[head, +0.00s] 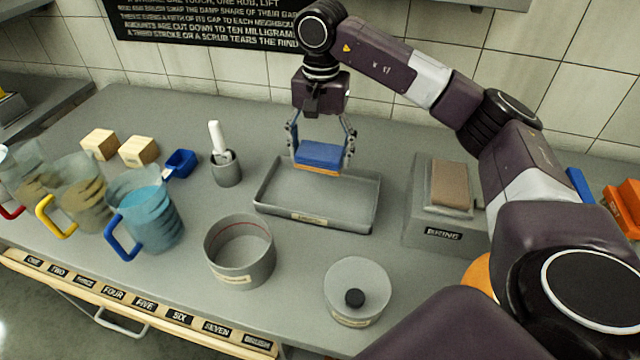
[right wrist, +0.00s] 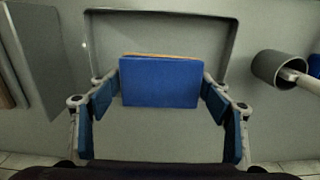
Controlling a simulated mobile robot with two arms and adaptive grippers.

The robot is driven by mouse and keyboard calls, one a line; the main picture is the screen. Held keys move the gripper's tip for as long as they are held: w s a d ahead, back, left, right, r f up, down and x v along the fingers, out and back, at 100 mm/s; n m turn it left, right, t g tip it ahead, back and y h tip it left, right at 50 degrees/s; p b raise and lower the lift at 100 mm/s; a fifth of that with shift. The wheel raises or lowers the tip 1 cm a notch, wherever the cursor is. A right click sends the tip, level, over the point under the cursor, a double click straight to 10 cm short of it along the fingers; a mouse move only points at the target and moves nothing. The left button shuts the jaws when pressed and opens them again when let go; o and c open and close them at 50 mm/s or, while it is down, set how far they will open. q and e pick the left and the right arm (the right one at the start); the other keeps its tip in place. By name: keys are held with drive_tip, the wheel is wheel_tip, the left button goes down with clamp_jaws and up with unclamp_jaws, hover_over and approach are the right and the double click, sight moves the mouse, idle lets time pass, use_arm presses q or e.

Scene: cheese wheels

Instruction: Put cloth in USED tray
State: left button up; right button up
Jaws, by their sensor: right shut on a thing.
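The cloth, a flat blue rectangle (head: 320,154) with an orange underside, hangs level between the fingers of my right gripper (head: 321,160). It also shows in the right wrist view (right wrist: 160,84), held between both blue finger pads. My right gripper is shut on it, above the back part of a shallow grey tray (head: 318,217). The cloth looks raised clear of the tray floor, though the exact gap is hard to judge. The tray looks empty; the small label on its front is too small to read. My left gripper is not in view.
Left of the tray stand a grey cup with a white-handled tool (head: 227,170), a blue scoop (head: 181,163) and several jugs (head: 150,215). In front are a round grey pot (head: 240,262) and a lidded pot (head: 357,285). A grey box with a brown pad (head: 445,225) stands right.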

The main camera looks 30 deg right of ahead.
hover_over(320, 195)
wheel_tip(320, 195, down, 5)
drive_tip(key=shift+r+p, duration=0.1)
drive_tip(key=shift+p, duration=0.2)
drive_tip(key=shift+f, duration=0.3)
wheel_tip(320, 195, down, 3)
drive_tip(key=shift+f+p, duration=0.2)
drive_tip(key=shift+p, duration=0.15)
drive_tip(key=shift+f, duration=0.5)
drive_tip(key=o, duration=1.1)
drive_tip(key=shift+c, duration=0.2)
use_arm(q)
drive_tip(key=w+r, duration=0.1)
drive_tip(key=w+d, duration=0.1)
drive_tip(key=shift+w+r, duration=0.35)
use_arm(e)
drive_tip(key=shift+o, duration=0.8)
wheel_tip(320, 195, up, 11)
drive_tip(key=shift+f+b, duration=0.15)
drive_tip(key=shift+b, duration=1.05)
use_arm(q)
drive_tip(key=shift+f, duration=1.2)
use_arm(e)
drive_tip(key=shift+r, duration=0.7)
